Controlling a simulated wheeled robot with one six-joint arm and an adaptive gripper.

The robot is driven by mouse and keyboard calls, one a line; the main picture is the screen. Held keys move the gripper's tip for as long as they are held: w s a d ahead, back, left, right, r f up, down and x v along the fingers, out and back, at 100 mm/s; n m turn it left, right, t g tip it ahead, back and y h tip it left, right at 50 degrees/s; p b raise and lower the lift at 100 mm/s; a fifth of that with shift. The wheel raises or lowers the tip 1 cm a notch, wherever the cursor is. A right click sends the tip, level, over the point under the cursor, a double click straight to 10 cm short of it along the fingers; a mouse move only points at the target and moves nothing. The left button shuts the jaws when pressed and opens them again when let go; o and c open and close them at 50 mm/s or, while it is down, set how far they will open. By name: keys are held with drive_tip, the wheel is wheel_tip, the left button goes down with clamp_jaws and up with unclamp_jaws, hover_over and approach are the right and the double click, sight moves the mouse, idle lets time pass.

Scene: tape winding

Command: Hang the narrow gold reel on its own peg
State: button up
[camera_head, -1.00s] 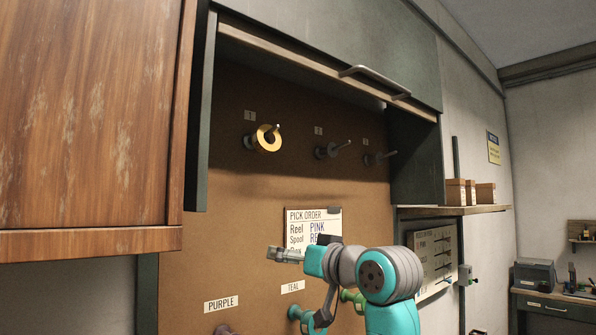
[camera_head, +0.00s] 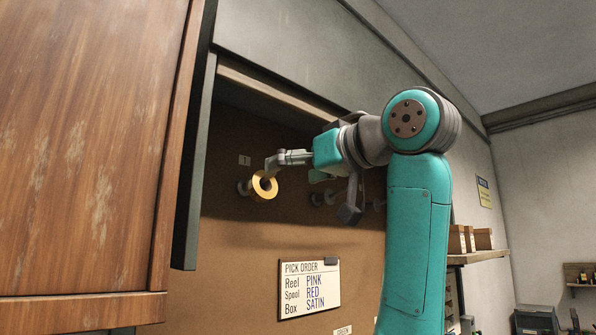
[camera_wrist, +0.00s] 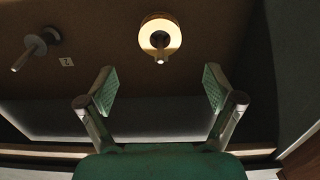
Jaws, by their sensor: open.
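The gold reel (camera_head: 257,192) is a thin flat ring hanging around the leftmost peg on the brown backboard. In the wrist view the gold reel (camera_wrist: 146,36) is at upper centre, with the peg's tip (camera_wrist: 160,59) sticking out through its hole. My gripper (camera_head: 271,163) is beside the reel's upper edge in the head view. In the wrist view my gripper (camera_wrist: 158,88) has its two fingers wide apart, with nothing between them. The reel lies ahead of the gap, apart from both fingers.
Another peg (camera_wrist: 35,47), grey and empty, is at left in the wrist view, by a small number label (camera_wrist: 66,62). The cabinet's dark side panel (camera_head: 193,170) stands left of the reel. A pick order card (camera_head: 309,288) is below. Boxes (camera_head: 470,238) sit on a shelf at right.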

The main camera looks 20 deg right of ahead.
sight(259, 180)
drive_tip(key=x, duration=0.9)
drive_tip(key=shift+w+a+f, duration=0.1)
drive_tip(key=shift+w+a, duration=0.05)
drive_tip(key=shift+w, duration=0.2)
drive_tip(key=c, duration=1.2)
drive_tip(key=shift+r, duration=0.45)
drive_tip(key=shift+r+v, duration=0.25)
drive_tip(key=shift+v, duration=1.35)
drive_tip(key=shift+r+v, duration=0.25)
drive_tip(key=shift+v, duration=1.3)
drive_tip(key=shift+r+v, duration=0.25)
drive_tip(key=shift+v, duration=1.35)
drive_tip(key=shift+w, duration=0.1)
